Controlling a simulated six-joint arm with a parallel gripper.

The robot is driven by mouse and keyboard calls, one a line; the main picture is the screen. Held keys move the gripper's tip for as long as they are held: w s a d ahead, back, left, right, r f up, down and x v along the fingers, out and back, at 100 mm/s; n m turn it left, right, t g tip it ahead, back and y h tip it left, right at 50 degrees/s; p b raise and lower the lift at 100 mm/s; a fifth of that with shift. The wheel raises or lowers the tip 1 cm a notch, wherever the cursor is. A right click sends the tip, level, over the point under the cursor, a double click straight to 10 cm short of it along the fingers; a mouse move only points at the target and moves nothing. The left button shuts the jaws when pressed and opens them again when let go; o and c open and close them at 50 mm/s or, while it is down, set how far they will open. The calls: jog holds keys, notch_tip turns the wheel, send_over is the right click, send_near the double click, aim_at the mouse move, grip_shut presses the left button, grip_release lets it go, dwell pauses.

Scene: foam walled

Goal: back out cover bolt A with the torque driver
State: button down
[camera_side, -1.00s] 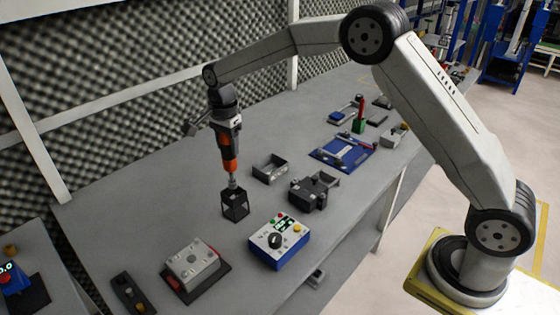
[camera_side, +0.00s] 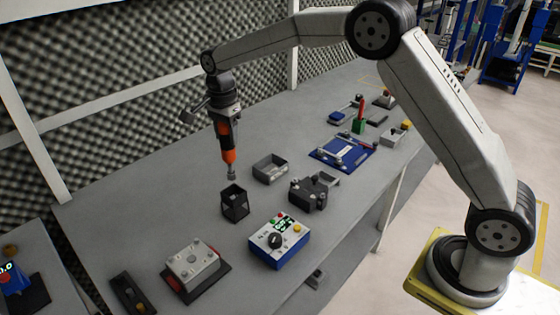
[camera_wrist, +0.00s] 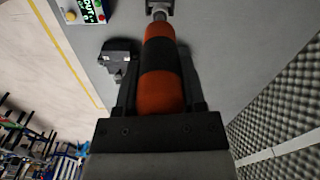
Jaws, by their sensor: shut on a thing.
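My gripper (camera_side: 226,116) is shut on the torque driver (camera_side: 227,145), an orange and black tool held roughly upright with its tip down. The tip is just above the black open-frame holder (camera_side: 235,207) on the bench. In the wrist view the driver (camera_wrist: 160,68) lies between the fingers of my gripper (camera_wrist: 159,105). A grey cover plate on a dark base with red edges (camera_side: 191,264) sits at the front left of the bench. Small bolt heads show on it, but I cannot tell which is bolt A.
A blue control box (camera_side: 279,243) with a dial stands right of the holder. A grey open tray (camera_side: 270,168) and a dark clamp-like fixture (camera_side: 312,192) lie behind it. A blue plate (camera_side: 341,153) is farther back. A dark strip (camera_side: 132,293) lies front left.

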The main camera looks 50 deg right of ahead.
jog(key=shift+r, duration=3.05)
jog(key=shift+s+d+f, duration=0.15)
jog(key=shift+s+d, duration=0.05)
jog(key=shift+d, duration=0.4)
jog(key=s+d+f+m, duration=0.3)
jog(key=s+d, duration=0.5)
jog(key=s+d+f+m, duration=0.3)
jog(key=s+d+f, duration=0.1)
jog(key=s+d, duration=0.4)
jog(key=shift+s+d+f, duration=0.25)
jog(key=shift+s+d, duration=0.1)
jog(key=shift+d, duration=0.3)
jog(key=shift+f, duration=0.2)
